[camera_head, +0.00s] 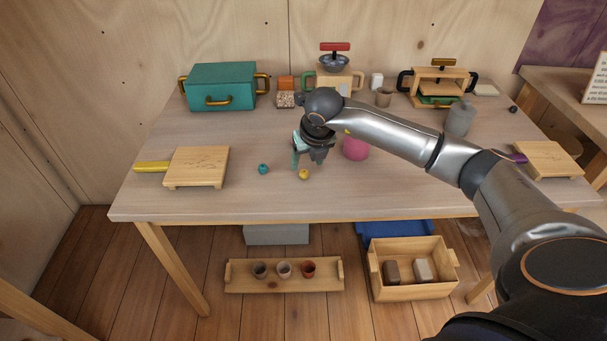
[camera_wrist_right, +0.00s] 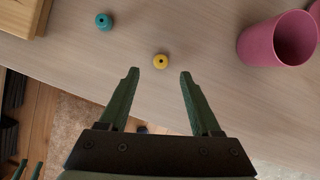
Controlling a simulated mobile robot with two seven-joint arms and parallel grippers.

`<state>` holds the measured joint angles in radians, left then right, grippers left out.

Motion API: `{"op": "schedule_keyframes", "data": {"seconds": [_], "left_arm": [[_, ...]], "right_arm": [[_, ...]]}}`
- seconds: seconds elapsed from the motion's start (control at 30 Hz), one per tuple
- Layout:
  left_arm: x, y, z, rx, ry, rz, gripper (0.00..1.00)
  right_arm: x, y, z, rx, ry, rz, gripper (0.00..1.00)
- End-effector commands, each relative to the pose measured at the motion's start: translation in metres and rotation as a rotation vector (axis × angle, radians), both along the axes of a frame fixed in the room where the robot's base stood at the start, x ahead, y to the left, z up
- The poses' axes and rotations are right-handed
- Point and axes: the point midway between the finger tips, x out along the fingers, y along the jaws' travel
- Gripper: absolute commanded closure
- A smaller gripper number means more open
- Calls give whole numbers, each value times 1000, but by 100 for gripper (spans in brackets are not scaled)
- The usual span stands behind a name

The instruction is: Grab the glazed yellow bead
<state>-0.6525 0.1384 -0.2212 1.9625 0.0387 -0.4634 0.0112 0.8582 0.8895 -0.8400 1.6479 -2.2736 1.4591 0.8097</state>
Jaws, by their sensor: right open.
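The glazed yellow bead (camera_head: 304,174) lies on the table near its front edge, in the head view. In the right wrist view the yellow bead (camera_wrist_right: 160,61) sits just beyond the fingertips, about midway between their lines. My right gripper (camera_head: 314,160) is above the table, close to the bead. In the right wrist view my right gripper (camera_wrist_right: 159,72) has its two green fingers wide apart with nothing between them.
A teal bead (camera_head: 263,169) lies left of the yellow bead. A pink cup (camera_head: 356,149) stands to its right; it looks tipped in the wrist view (camera_wrist_right: 278,40). A wooden board (camera_head: 197,167) lies further left. A teal box (camera_head: 222,86) stands behind.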

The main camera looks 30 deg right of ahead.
Motion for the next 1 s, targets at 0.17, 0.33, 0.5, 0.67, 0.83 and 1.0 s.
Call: {"op": "schedule_keyframes", "data": {"seconds": [0.17, 0.33, 0.5, 0.67, 0.83, 1.0], "left_arm": [[0, 0, 1, -1, 0, 1, 36], [0, 0, 1, -1, -2, 2, 36], [-1, 0, 0, 0, 0, 3, 36], [-1, 1, -1, 0, 2, 3, 36], [-1, 1, -1, 1, 3, 3, 36], [-1, 1, -1, 1, 3, 3, 36]], "right_arm": [[5, -2, -13, 0, 2, -2, 35], [15, -6, -38, 1, 4, -1, 35], [21, -8, -50, 0, 0, 0, 35], [22, -8, -51, 0, -1, 1, 35], [22, -8, -51, 1, -1, 0, 46], [22, -8, -51, 1, -1, 0, 66]]}}
